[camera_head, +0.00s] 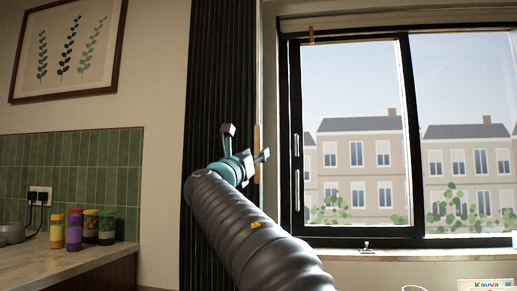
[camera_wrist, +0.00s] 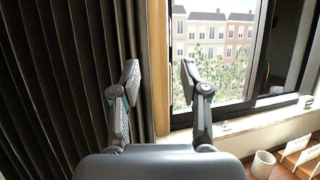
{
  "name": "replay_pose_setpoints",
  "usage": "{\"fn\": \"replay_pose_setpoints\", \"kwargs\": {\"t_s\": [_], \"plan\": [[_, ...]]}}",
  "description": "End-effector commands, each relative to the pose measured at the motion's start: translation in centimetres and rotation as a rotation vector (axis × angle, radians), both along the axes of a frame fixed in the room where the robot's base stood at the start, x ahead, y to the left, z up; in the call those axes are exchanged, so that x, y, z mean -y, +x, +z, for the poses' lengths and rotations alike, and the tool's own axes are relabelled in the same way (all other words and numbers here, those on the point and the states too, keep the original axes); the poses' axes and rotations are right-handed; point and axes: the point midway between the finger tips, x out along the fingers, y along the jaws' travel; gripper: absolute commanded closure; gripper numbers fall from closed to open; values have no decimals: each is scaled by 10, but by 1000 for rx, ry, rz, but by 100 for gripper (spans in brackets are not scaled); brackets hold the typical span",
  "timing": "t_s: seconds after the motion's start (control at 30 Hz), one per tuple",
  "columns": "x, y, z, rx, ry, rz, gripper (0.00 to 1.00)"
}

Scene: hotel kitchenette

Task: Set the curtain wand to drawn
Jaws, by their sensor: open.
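The dark pleated curtain (camera_head: 212,80) hangs gathered at the left side of the window, and it fills the left of the wrist view (camera_wrist: 60,85). A light wooden upright strip, which looks like the curtain wand (camera_head: 257,145), stands at the curtain's right edge. In the wrist view the wand (camera_wrist: 158,45) runs down between my two fingers. My gripper (camera_head: 246,143) is open in front of the curtain edge. Its fingers (camera_wrist: 159,75) stand apart on either side of the wand in the picture, with no contact visible. The distance to the wand is unclear.
The black-framed window (camera_head: 350,130) is uncovered to the right. A small cup (camera_wrist: 262,165) stands near the sill (camera_wrist: 240,128). Several coloured jars (camera_head: 90,228) stand on the counter (camera_head: 50,262) at left, below a framed picture (camera_head: 68,50).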

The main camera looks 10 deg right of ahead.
Motion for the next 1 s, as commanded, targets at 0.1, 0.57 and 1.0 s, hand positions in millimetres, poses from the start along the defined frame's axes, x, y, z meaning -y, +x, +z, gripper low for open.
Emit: {"fn": "replay_pose_setpoints", "kwargs": {"t_s": [0.1, 0.57, 1.0], "plan": [[8, 11, 7, 0, 0, -1, 55], [14, 19, 10, 0, 0, 1, 55], [15, 18, 10, 0, 0, 1, 100]]}}
